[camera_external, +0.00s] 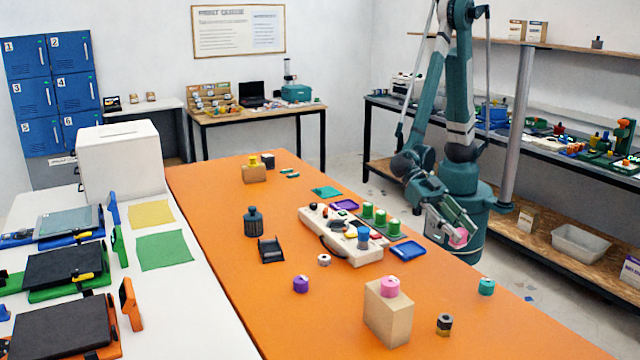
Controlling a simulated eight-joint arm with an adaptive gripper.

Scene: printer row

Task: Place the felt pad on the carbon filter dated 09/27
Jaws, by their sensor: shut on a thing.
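My gripper (458,238) is shut on a small pink piece (461,237) beyond the right edge of the orange table. I cannot tell from its shape whether the piece is the felt pad. No 09/27 date can be read anywhere, so I cannot tell which thing is that carbon filter. Small round pieces stand on the table: a purple one (301,285), a teal one (487,287) and a dark one with a brown band (444,324). A pink round piece (390,287) sits on a tan block (387,316).
On the orange table (220,285), a cream tray unit (341,248) holds several small things. Green cylinders (380,217) stand beside it. A blue tray (408,250), a dark canister (253,222) and a black stand (271,250) are near. The front left of the table is clear.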

